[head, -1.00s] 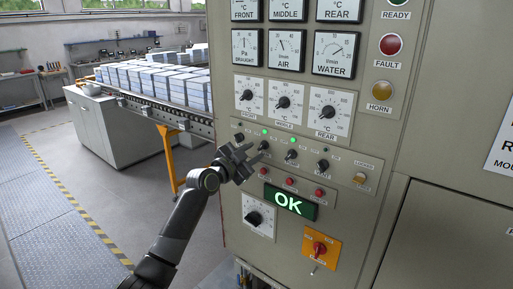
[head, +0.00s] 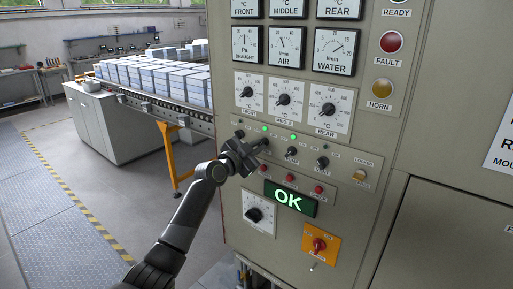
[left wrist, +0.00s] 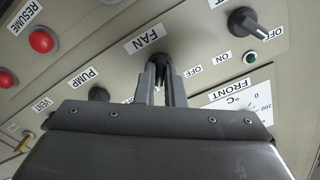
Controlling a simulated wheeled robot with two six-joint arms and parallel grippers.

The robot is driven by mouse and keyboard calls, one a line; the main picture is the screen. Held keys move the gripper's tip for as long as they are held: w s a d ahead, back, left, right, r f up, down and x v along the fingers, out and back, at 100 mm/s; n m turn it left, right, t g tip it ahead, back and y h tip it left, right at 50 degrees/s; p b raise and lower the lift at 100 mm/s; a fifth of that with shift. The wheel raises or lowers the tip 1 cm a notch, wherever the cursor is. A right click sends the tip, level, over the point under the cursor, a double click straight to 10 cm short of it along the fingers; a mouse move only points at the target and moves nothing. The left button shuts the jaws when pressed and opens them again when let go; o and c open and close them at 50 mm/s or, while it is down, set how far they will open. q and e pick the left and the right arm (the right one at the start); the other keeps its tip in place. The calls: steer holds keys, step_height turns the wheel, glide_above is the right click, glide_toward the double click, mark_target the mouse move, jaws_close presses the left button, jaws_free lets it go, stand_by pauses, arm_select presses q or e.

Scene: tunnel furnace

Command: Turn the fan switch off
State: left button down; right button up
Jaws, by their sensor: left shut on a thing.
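The fan switch is a small black rotary knob on the control panel, next to the FAN label (left wrist: 147,38) in the left wrist view. My left gripper (head: 261,146) reaches the switch row from the left in the head view and covers most of this knob. In the left wrist view my left gripper (left wrist: 165,78) is shut on the fan switch (left wrist: 163,60), one finger on each side. ON and OFF marks are beside it. A green lamp (head: 264,129) above the switch is lit. My right gripper is not in view.
The pump switch (head: 291,152) and vent switch (head: 323,163) are close to the right. Red buttons (head: 290,177) and a green OK display (head: 290,198) are below. A conveyor with stacked blocks (head: 165,78) stands at the left; the floor in front is clear.

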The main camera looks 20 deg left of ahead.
arm_select(q)
steer(key=shift+n, duration=0.3)
steer(key=shift+n+p, duration=0.65)
steer(key=shift+n, duration=6.05)
steer(key=c, duration=1.5)
jaws_free()
steer(key=shift+s, duration=0.1)
